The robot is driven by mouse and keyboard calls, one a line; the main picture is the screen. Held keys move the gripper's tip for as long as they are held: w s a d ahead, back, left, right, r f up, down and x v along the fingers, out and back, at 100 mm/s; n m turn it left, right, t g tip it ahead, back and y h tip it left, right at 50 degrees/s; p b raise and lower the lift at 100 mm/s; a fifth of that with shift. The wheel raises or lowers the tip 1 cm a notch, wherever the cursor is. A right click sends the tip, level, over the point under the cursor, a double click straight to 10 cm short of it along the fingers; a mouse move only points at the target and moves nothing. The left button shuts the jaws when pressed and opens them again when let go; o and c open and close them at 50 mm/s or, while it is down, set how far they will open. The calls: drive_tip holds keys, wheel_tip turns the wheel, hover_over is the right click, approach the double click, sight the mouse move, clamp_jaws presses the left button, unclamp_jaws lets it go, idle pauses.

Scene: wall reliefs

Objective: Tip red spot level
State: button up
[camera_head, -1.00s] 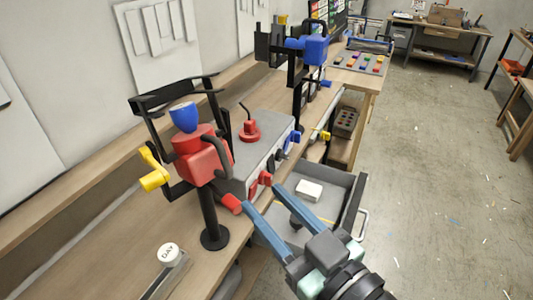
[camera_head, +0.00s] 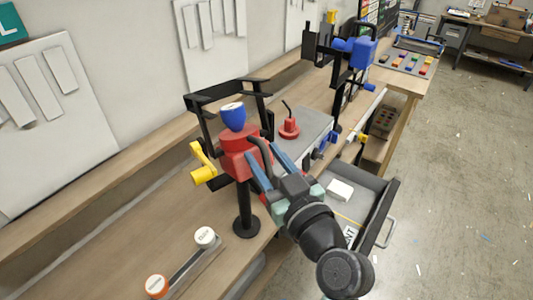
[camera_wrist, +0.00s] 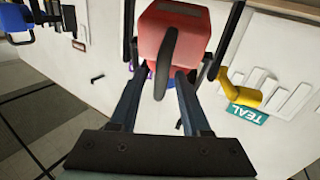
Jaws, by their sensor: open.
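The red spot (camera_head: 238,143) is a red lamp body on a black stand (camera_head: 246,222), within a black frame, with a blue round end (camera_head: 232,116) facing up. A yellow crank-shaped knob (camera_head: 203,172) sits on its left side. A dark curved handle (camera_wrist: 167,55) stands out from the red body (camera_wrist: 170,25) in the wrist view. My gripper (camera_head: 263,154) is open at the lamp's right side. In the wrist view its fingertips (camera_wrist: 160,74) lie on either side of the handle's lower end; I cannot tell whether they touch it.
A grey box with a red knob (camera_head: 289,128) stands behind my gripper. An open drawer (camera_head: 375,215) holds a white block (camera_head: 340,190). A blue lamp (camera_head: 355,50) stands farther back.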

clamp_jaws()
idle(1.4)
